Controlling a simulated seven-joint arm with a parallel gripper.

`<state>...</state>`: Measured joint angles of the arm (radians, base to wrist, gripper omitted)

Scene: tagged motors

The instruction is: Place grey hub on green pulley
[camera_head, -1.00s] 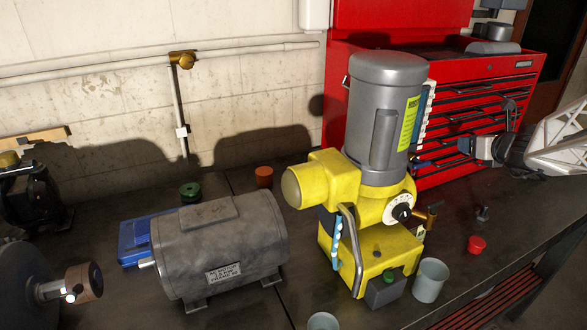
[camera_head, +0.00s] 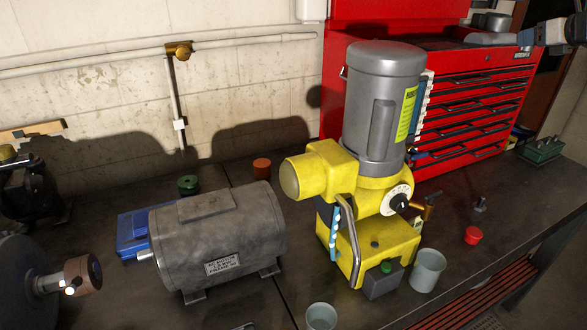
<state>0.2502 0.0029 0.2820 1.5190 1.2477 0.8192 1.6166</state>
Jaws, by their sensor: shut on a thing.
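The green pulley (camera_head: 188,185) is a short dark green round piece, standing on the bench behind the grey motor. My gripper (camera_head: 527,38) is at the top right, in front of the red tool chest's upper edge, high above the bench and far to the right of the pulley. It is shut on a small grey thing, which I take to be the grey hub. The held thing is too small and too close in tone to the fingers to make out clearly.
The large grey motor (camera_head: 219,238) and the tall yellow and grey motor (camera_head: 375,190) stand between my gripper's side and the pulley. An orange-brown cylinder (camera_head: 262,168) stands near the pulley. A red piece (camera_head: 472,236) and a grey cup (camera_head: 428,271) are at the right.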

